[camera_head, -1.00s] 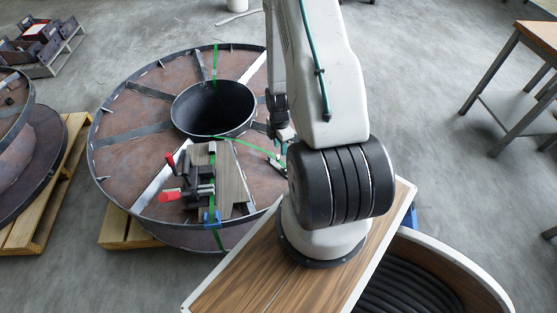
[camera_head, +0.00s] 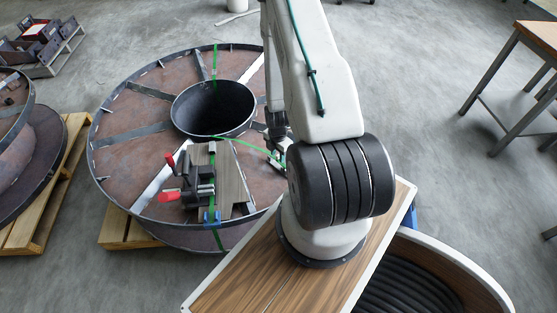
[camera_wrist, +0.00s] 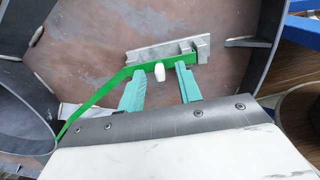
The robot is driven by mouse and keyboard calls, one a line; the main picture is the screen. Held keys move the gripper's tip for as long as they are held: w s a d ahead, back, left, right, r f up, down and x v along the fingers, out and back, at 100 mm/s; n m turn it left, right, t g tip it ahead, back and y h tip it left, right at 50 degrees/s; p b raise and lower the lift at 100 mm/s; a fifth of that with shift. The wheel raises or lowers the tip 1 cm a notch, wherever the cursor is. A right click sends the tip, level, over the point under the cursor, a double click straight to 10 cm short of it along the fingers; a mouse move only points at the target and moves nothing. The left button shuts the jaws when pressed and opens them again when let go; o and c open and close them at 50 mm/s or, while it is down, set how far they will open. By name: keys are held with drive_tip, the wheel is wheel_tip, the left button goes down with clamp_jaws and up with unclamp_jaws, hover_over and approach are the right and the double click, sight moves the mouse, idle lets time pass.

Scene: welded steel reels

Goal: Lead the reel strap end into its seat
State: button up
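The large steel reel (camera_head: 140,155) lies flat, with a dark hub in its centre. A green strap (camera_head: 240,143) runs from the hub rim toward my gripper (camera_head: 278,150). In the wrist view the strap (camera_wrist: 95,97) bends and runs along a grey metal bar (camera_wrist: 150,52) with a small block at its right end. A white knob (camera_wrist: 160,72) stands out at the strap's end section. My gripper (camera_wrist: 160,74) has two teal fingers spread apart, one on each side of the knob, with visible gaps. I cannot tell which part is the seat.
A wooden board (camera_head: 232,180) with red-handled clamps (camera_head: 170,195) sits on the reel's front. Radial ribs and a raised rim (camera_wrist: 258,70) surround the gripper. Another reel on a pallet (camera_head: 60,180) stands left; a table (camera_head: 535,40) stands right.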

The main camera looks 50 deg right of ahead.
sight(278, 161)
clamp_jaws()
drive_tip(key=shift+r, duration=0.95)
drive_tip(key=shift+s+a+r, duration=0.1)
drive_tip(key=shift+s+r, duration=0.05)
drive_tip(key=shift+r, duration=0.3)
drive_tip(key=shift+s+a+r, duration=0.1)
drive_tip(key=shift+s+r, duration=0.05)
drive_tip(key=shift+r, duration=0.3)
drive_tip(key=s+a, duration=0.2)
drive_tip(key=s, duration=0.2)
drive_tip(key=s+a+r, duration=0.1)
drive_tip(key=s+a, duration=0.1)
drive_tip(key=s, duration=0.3)
drive_tip(key=s+a, duration=0.3)
drive_tip(key=s, duration=0.1)
drive_tip(key=shift+s+a+r, duration=0.1)
drive_tip(key=shift+s+r, duration=0.1)
drive_tip(key=shift+s, duration=0.05)
